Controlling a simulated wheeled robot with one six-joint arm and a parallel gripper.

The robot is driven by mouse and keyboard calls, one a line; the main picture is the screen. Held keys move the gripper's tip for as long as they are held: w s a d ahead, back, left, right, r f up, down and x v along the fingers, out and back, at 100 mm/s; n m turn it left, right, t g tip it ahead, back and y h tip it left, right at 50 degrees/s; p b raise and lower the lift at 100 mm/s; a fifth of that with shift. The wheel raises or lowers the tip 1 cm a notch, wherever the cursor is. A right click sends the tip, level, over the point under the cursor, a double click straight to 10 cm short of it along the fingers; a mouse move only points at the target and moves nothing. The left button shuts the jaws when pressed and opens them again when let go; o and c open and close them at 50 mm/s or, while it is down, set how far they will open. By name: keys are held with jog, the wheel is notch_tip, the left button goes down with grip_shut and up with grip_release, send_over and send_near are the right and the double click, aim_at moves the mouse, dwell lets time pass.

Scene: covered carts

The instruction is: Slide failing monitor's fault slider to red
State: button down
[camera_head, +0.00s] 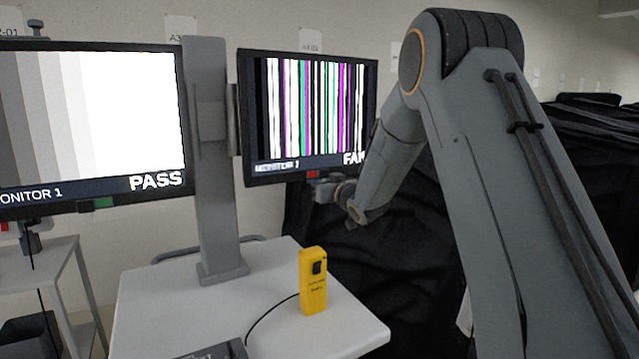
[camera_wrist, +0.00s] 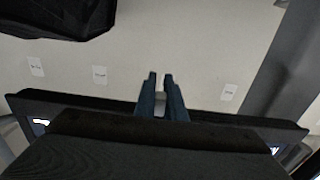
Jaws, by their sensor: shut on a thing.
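The failing monitor (camera_head: 313,120), with striped screen and a partly covered "FAIL" label, stands right of the post in the head view. Its fault slider (camera_head: 312,174) shows red at the bottom edge. My gripper (camera_head: 318,185) is at that edge, shut on the slider; the contact itself is small and partly hidden. In the wrist view my gripper's two fingers (camera_wrist: 161,80) are close together with a narrow gap, in front of the monitor's dark edge (camera_wrist: 75,104). The other monitor (camera_head: 90,125) reads "PASS" and has a green slider (camera_head: 103,203).
A white cart top (camera_head: 180,310) carries the grey post (camera_head: 212,150) and an upright yellow device (camera_head: 313,282) with a cable, below my gripper. Black-covered carts (camera_head: 590,150) stand behind my arm on the right. A pale wall is behind.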

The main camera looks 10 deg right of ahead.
jog(key=shift+d, duration=0.15)
jog(key=c, duration=1.8)
grip_release()
jog(key=shift+d, duration=0.1)
jog(key=b+v, duration=0.2)
jog(key=v, duration=0.5)
jog(key=shift+s+b, duration=0.3)
jog(key=shift+s, duration=0.05)
jog(key=shift+r, duration=0.1)
